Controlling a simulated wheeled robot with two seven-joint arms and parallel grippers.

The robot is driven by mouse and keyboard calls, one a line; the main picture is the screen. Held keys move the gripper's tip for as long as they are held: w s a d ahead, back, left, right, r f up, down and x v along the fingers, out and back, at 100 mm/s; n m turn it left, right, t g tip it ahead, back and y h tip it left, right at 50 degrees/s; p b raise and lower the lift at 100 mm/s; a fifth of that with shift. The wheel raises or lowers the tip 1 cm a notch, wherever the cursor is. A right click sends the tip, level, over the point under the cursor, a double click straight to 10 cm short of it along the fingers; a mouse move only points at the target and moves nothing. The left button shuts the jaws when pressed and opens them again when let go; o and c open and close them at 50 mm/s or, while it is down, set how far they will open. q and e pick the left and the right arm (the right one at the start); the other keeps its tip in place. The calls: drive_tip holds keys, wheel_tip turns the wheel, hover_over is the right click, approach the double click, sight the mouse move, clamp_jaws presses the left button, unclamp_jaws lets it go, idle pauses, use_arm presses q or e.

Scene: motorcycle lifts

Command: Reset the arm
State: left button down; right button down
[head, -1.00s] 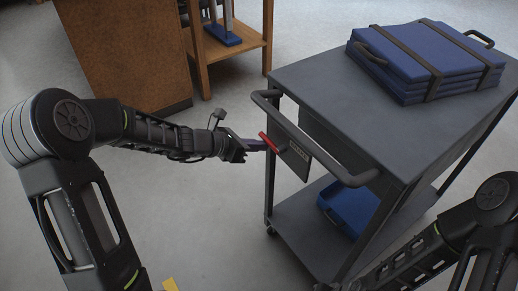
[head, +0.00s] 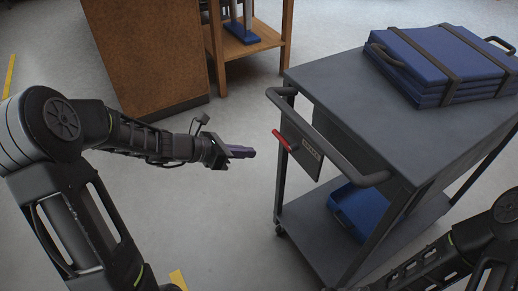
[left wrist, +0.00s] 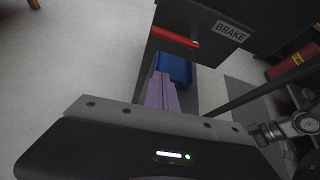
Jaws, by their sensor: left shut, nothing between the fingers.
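My left gripper (head: 240,152) is shut and empty, held in the air to the left of the cart. Its purple fingers also show in the left wrist view (left wrist: 162,92). The red brake lever (head: 284,140) is on the cart's end panel, apart from the fingers. In the left wrist view the red lever (left wrist: 174,36) lies beside the BRAKE label (left wrist: 231,32). My right arm shows at the lower right, but its gripper is outside the frame.
The grey cart (head: 330,80) has a push handle (head: 325,140), a strapped stack of blue pads (head: 440,62) on top and a blue bin (head: 358,208) on its lower shelf. A wooden cabinet (head: 150,55) stands behind. The floor between cabinet and cart is clear.

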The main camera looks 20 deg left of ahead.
use_arm(q)
drive_tip(key=shift+s+a+r, duration=0.25)
drive_tip(key=shift+s+a, duration=0.1)
drive_tip(key=shift+s, duration=0.05)
drive_tip(key=s+f+m+g+y, duration=0.3)
drive_tip(key=s+f+m, duration=0.2)
drive_tip(key=f+m, duration=0.3)
drive_tip(key=s+f+m+g+y, duration=0.2)
drive_tip(key=s+f+m, duration=0.3)
drive_tip(key=f, duration=0.5)
drive_tip(key=s+d+f+m+g+h, duration=0.1)
drive_tip(key=s+d+f+m+g, duration=0.1)
drive_tip(key=s+d+f+m, duration=0.45)
drive_tip(key=s+d+f+m+g, duration=0.1)
drive_tip(key=s+d+f+m, duration=0.3)
drive_tip(key=s+d+m, duration=0.6)
wheel_tip(320, 180, up, 20)
drive_tip(key=w+n+p, duration=0.2)
drive_tip(key=p, duration=1.7)
drive_tip(key=shift+d+f, duration=0.15)
drive_tip(key=shift+d, duration=0.25)
